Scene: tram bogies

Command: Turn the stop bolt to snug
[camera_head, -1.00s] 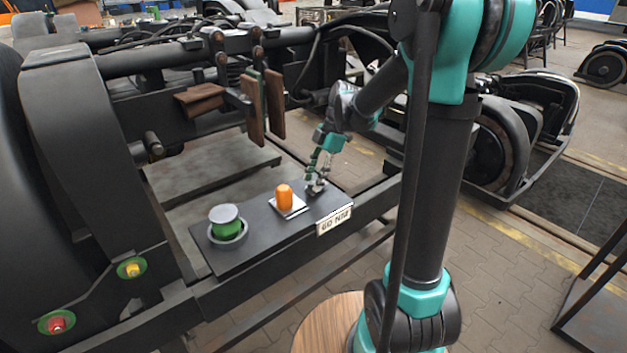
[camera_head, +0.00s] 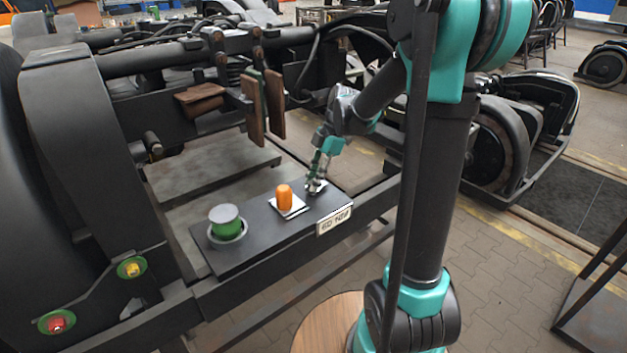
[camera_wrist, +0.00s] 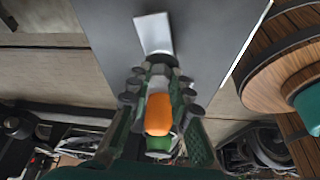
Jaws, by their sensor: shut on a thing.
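A dark plate (camera_head: 262,224) lies across the bogie frame. My gripper (camera_head: 315,187) points down at its right end, in the head view. The jaws are shut around the stop bolt, which they mostly hide; only a little pale metal shows at the fingertips. In the wrist view my gripper (camera_wrist: 158,65) is seen close up, with the fingertips near together over the dark plate. An orange piece and a green piece show between the fingers; I cannot tell how they relate to the bolt. A pale flat strip (camera_wrist: 154,34) lies on the plate beyond the fingertips.
An orange knob (camera_head: 284,197) on a white square stands left of my gripper. Farther left is a green cylinder (camera_head: 226,223) with a grey top, in a ring. A label (camera_head: 334,220) is on the front edge. Brown blocks (camera_head: 274,105) hang above and behind.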

